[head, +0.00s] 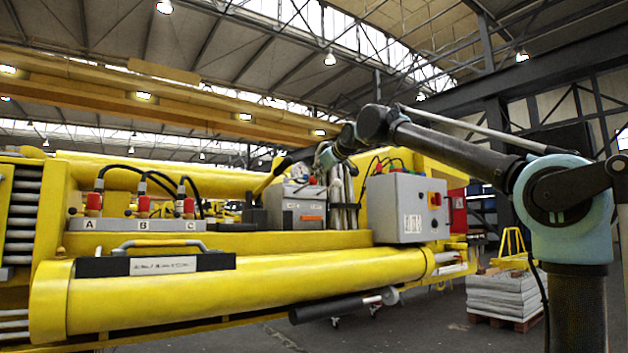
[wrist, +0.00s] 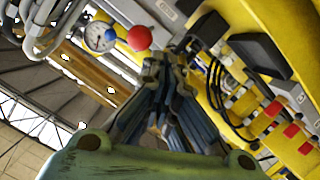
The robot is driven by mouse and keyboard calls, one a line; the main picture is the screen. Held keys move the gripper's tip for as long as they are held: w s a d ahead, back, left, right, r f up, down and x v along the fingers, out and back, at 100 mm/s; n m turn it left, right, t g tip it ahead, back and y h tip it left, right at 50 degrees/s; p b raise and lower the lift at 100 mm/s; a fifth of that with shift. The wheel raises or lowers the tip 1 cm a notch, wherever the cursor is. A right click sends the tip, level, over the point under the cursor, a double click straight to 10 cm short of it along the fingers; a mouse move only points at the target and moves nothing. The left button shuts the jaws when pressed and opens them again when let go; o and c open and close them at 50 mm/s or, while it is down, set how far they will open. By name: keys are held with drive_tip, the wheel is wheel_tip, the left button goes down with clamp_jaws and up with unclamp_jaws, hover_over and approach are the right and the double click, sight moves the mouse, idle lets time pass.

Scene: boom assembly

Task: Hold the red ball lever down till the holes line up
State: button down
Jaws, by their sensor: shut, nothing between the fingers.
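The red ball (wrist: 139,38) of the lever shows in the wrist view, just up and left of my fingertips. My gripper (wrist: 164,66) is shut and empty, its fingers drawn together at the tips. Whether the fingertips touch the ball or are only near it, I cannot tell. The lever's rod is mostly hidden behind the ball. I cannot make out the holes in either view.
A round gauge (wrist: 100,37) and grey hoses (wrist: 40,22) sit left of the ball. Red-capped couplings (head: 143,205) with black hoses stand on a block marked A, B, C. A grey control box (head: 408,208) stands right of the valve box.

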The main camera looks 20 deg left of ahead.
drive_tip(key=shift+f+v, duration=0.2)
drive_tip(key=shift+v, duration=0.65)
drive_tip(key=shift+f+v, duration=0.15)
drive_tip(key=shift+v, duration=0.7)
drive_tip(key=shift+f+v, duration=0.2)
drive_tip(key=shift+v, duration=0.65)
drive_tip(key=shift+d, duration=0.2)
drive_tip(key=s+d+f+m+g+h, duration=0.15)
drive_tip(key=d+f+m+h, duration=0.25)
drive_tip(key=d+f, duration=1.25)
drive_tip(key=s+d+f+m+g+h, duration=0.1)
drive_tip(key=s+d+f+m+h, duration=0.25)
drive_tip(key=d+f, duration=1.35)
drive_tip(key=s+d+f+m+g+h, duration=0.1)
drive_tip(key=s+d+f+m, duration=0.1)
drive_tip(key=s+d+f, duration=0.2)
drive_tip(key=s+d+f+m+g+h, duration=0.1)
drive_tip(key=s+d+f, duration=0.4)
drive_tip(key=s+f, duration=0.6)
drive_tip(key=s+d+f+m+g+h, duration=0.1)
drive_tip(key=s+d+f+m+g, duration=0.2)
drive_tip(key=f, duration=2)
drive_tip(key=s+d+m, duration=0.1)
drive_tip(key=s+d, duration=0.1)
drive_tip(key=s, duration=0.2)
drive_tip(key=shift+s, duration=0.4)
drive_tip(key=shift+m+g+h, duration=0.25)
